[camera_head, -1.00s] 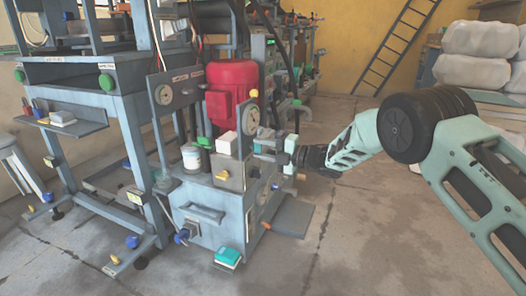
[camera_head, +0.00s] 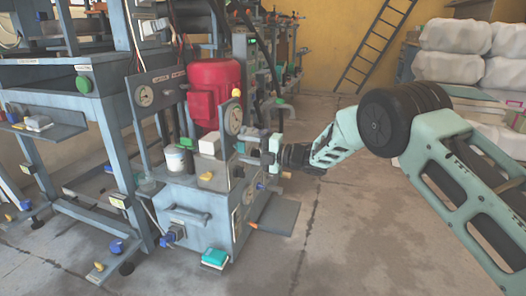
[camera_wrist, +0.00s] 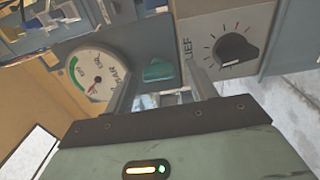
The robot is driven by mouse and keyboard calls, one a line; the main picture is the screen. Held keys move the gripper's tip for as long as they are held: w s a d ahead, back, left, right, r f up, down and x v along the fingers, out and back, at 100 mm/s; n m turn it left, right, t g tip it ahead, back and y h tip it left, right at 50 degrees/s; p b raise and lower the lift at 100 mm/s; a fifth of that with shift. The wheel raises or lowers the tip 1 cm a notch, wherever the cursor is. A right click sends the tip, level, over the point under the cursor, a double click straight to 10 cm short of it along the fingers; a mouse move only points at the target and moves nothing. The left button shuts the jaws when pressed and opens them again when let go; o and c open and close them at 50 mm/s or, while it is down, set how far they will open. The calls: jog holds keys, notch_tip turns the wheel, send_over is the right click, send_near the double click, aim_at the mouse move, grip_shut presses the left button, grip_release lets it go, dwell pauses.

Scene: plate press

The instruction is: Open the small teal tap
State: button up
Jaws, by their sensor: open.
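In the wrist view the small teal tap (camera_wrist: 158,71) sits between a pressure gauge (camera_wrist: 91,75) and a black dial. My gripper (camera_wrist: 164,80) is open, with one finger on each side of the tap. I cannot tell whether the fingers touch it. In the head view my gripper (camera_head: 268,156) is at the right side of the grey machine (camera_head: 186,215) with the red motor (camera_head: 214,92). The tap cannot be made out in the head view.
The black dial (camera_wrist: 234,48) is close to the right finger. A round gauge (camera_head: 233,120) stands on the machine left of my gripper. A teal box (camera_head: 215,258) is low at its front. Floor to the right (camera_head: 330,230) is clear.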

jog(key=p+v, duration=0.6)
jog(key=v, duration=1.1)
jog(key=shift+r, duration=0.1)
jog(key=w+a+r+m+t+h, duration=0.1)
jog(key=a+r+m+t+h, duration=0.3)
jog(key=r+m, duration=0.3)
jog(key=s+r+m+h+p, duration=0.2)
jog(key=s+r+m+h, duration=0.1)
jog(key=s+m+h, duration=0.4)
jog(key=s+d+r+m+g+h+p, duration=0.1)
jog(key=s+d+m+g+h, duration=0.2)
jog(key=s, duration=1)
jog(key=s+d+m+g+h, duration=0.15)
jog(key=s+m+g, duration=0.25)
jog(key=s, duration=0.8)
jog(key=s+d+r+m+g+h+p, duration=0.1)
jog(key=s+d+m+g, duration=0.2)
jog(key=s, duration=1)
notch_tip(320, 180, up, 37)
jog(key=p, duration=3.7)
jog(key=shift+w+a+r+m+p, duration=0.2)
jog(key=shift+a+m+p, duration=0.1)
jog(key=shift+a, duration=0.15)
